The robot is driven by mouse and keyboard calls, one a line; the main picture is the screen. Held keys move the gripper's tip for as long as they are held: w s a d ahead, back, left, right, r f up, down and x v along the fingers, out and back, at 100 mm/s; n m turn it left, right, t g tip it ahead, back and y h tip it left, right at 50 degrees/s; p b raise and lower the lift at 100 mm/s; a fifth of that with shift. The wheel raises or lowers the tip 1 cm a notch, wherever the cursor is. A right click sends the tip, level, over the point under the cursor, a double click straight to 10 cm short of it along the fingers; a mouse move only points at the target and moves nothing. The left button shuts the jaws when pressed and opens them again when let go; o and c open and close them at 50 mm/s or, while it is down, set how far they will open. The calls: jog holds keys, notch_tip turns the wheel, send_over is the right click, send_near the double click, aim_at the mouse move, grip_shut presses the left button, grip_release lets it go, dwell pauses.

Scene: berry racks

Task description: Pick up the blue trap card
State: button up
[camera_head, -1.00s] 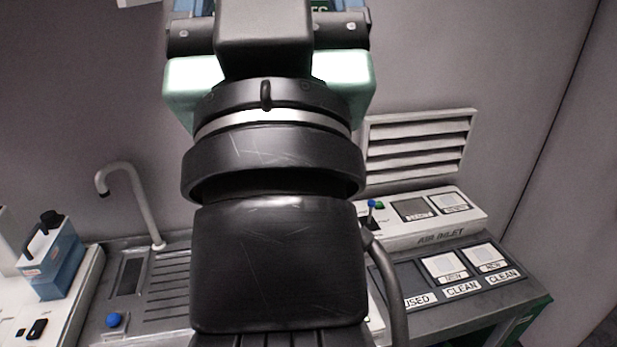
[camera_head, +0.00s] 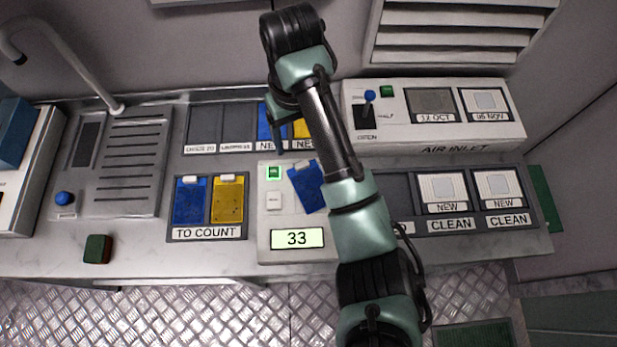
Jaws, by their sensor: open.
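Several blue cards show in the head view. One blue card (camera_head: 190,203) lies in the left slot of the TO COUNT tray. Another blue card (camera_head: 308,188) lies tilted on the white counting device, partly behind my arm. A third blue card (camera_head: 264,124) stands in a NEW slot at the back, partly covered by my arm. I cannot tell which one the task means. My gripper (camera_head: 289,146) points down over the back of the counter, close to the third card and above the tilted one. It is open, its fingers partly hidden, and I see nothing held.
Yellow cards lie in the TO COUNT tray (camera_head: 204,235) and a back slot. The counting device (camera_head: 264,222) reads 33. The AIR INLET box (camera_head: 430,140) and trays labelled CLEAN (camera_head: 452,226) are at right. A curved tap (camera_head: 60,65) and a drainer (camera_head: 130,150) are at left.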

aim_at(301, 162)
jog(key=f, duration=1)
jog(key=shift+w+d+f+p, duration=0.2)
jog(key=shift+w+p, duration=0.15)
jog(key=shift+w, duration=0.05)
grip_shut()
